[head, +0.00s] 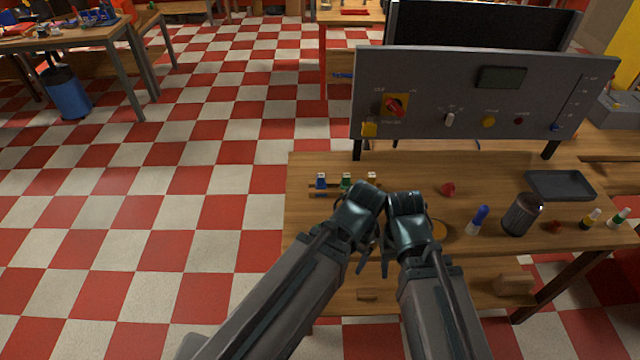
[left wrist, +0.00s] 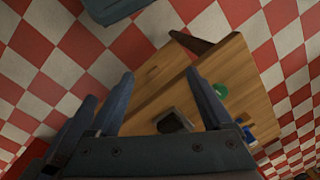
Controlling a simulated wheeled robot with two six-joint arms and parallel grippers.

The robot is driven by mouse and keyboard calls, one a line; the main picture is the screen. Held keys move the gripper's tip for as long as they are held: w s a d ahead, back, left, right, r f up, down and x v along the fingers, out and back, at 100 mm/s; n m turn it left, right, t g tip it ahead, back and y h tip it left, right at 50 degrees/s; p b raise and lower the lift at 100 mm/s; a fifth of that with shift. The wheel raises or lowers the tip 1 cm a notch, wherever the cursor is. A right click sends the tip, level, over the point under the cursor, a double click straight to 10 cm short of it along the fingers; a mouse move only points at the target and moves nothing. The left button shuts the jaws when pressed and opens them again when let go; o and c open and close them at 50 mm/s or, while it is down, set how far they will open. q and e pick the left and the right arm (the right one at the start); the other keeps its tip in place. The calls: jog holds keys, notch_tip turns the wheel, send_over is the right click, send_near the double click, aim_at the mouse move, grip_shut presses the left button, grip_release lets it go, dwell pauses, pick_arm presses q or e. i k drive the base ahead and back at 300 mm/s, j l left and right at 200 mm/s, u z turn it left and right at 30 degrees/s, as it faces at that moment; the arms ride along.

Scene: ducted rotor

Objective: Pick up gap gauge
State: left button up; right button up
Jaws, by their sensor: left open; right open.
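Several small pieces lie on the wooden table, and I cannot tell for sure which is the gap gauge. A blue-topped piece (head: 321,181), a green-topped piece (head: 346,181) and a white-topped piece (head: 371,179) stand in a row at the table's left back. My right gripper (head: 374,264) is open and empty near the table's front left part, just in front of that row. My left gripper (left wrist: 160,76) is open with nothing between its fingers; in the head view the two wrists crowd together and largely hide it.
A grey control panel (head: 440,115) rises behind the table (head: 310,222). To the right are a red knob (head: 448,189), a blue-capped bottle (head: 478,219), a dark jar (head: 521,215) and a black tray (head: 560,186).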

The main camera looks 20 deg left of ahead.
aim_at(320, 183)
jog(key=i+j+u, duration=0.15)
jog(key=i+j, duration=0.55)
